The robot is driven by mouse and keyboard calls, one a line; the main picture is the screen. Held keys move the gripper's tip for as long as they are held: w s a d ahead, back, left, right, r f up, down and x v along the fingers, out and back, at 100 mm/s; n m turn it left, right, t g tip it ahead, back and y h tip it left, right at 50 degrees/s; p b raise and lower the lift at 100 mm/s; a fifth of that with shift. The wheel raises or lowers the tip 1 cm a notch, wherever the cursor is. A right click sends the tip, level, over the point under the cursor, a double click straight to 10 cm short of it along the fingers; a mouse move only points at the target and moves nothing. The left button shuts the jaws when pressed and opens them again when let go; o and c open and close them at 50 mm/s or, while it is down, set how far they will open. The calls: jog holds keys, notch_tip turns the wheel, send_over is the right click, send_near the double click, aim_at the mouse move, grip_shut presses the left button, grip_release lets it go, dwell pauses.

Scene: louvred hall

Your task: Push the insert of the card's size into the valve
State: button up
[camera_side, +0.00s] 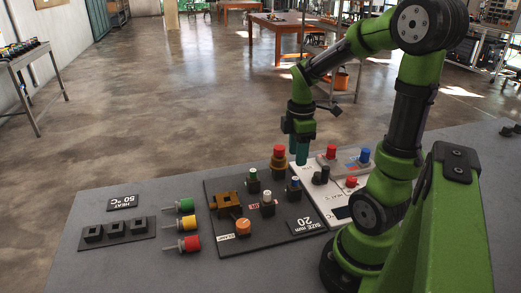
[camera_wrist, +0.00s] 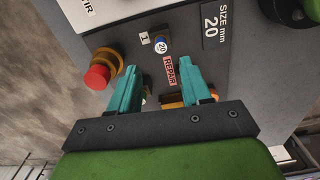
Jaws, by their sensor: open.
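My gripper (camera_side: 301,160) is open with teal fingers, above the far part of the dark panel; it also shows in the wrist view (camera_wrist: 161,68). A blue-topped insert (camera_side: 294,182) stands on the panel; in the wrist view its top (camera_wrist: 161,46) seems to read 20, beyond my fingertips. A white-topped insert (camera_side: 267,197) and a green-topped insert (camera_side: 252,174) stand nearby. The brass valve body (camera_side: 227,204) is at the panel's left, beside an orange clamp knob (camera_side: 243,226). The card (camera_side: 301,225) reads SIZE mm 20. Parts between my fingers are mostly hidden.
A red-topped brass part (camera_side: 279,152) stands near my gripper; it shows in the wrist view (camera_wrist: 97,78). A white board (camera_side: 312,190) with red and blue knobs adjoins the panel. A socket rack (camera_side: 116,234), heat card (camera_side: 122,203) and coloured-handled pieces (camera_side: 189,223) lie left.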

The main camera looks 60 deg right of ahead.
aim_at(296, 178)
jog(key=shift+f+n, duration=0.2)
jog(key=shift+n, duration=0.2)
jog(key=shift+a+f, duration=0.1)
jog(key=shift+f, duration=4.7)
grip_shut()
grip_release()
